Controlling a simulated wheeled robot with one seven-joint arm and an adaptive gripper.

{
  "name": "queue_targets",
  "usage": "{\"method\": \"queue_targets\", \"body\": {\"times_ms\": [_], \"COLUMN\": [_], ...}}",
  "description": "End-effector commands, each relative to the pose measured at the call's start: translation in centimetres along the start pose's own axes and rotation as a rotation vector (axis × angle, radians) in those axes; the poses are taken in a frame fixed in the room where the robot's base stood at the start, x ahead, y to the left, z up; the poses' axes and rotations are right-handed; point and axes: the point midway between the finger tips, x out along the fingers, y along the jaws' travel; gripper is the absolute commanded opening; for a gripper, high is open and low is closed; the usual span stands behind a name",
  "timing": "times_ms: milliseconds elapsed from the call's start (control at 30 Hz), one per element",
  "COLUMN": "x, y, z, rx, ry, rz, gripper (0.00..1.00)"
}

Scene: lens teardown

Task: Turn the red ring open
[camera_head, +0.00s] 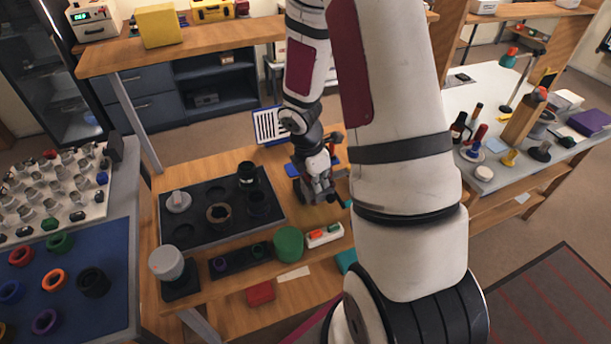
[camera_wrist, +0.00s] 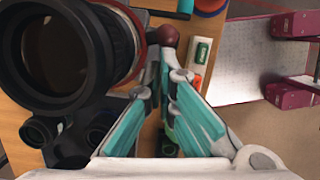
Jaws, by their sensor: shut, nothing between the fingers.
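In the wrist view, a large black lens (camera_wrist: 62,50) fills the upper left. A narrow red ring (camera_wrist: 151,28) shows along its right edge, mostly hidden behind the barrel. A dark red ball knob (camera_wrist: 167,35) sits beside the ring, just beyond my fingertips. My gripper (camera_wrist: 164,58) is shut and empty, its teal-padded fingers pointing at the knob; whether they touch it I cannot tell. In the head view, my gripper (camera_head: 322,194) is low over the wooden bench, and I cannot make out the lens's red ring there.
In the head view, a black tray (camera_head: 172,233) of lens parts lies left of my gripper. A green cylinder (camera_head: 288,243) and a white holder (camera_head: 325,236) stand in front. A loose red ring (camera_head: 21,256) lies on the blue mat (camera_head: 112,258) at far left.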

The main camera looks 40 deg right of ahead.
Motion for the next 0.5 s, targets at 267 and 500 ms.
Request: {"method": "queue_targets", "body": {"times_ms": [267,500], "x": [0.02,-0.01], "y": [0.08,0.82], "z": [-0.02,-0.22], "rx": [-0.001,0.0], "ry": [0.0,0.0], "rz": [0.001,0.0], "gripper": [0.0,0.0]}}
